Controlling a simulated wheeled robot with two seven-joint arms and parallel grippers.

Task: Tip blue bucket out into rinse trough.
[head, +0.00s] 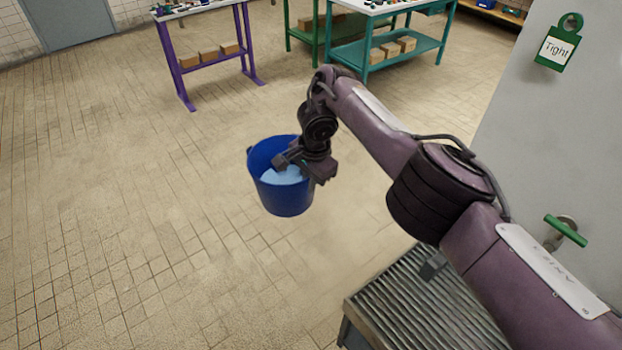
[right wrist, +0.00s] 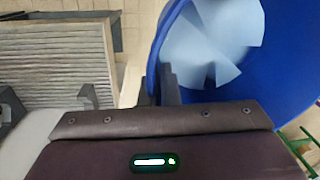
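The blue bucket (head: 285,196) is in the middle of the head view, roughly upright, with its mouth up. Pale blue contents (head: 283,176) show inside; I cannot tell whether they are liquid or cloth. My right gripper (head: 287,162) is at the bucket's right rim. In the right wrist view its fingers (right wrist: 160,90) straddle the wall of the bucket (right wrist: 165,50), shut on it. A grey ribbed metal surface (head: 385,312), possibly the rinse trough, is at the lower right, apart from the bucket; it also shows in the right wrist view (right wrist: 50,65). My left gripper is out of view.
A purple-legged table (head: 215,60) and a teal table (head: 390,45) stand at the back. The tiled floor at left is clear.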

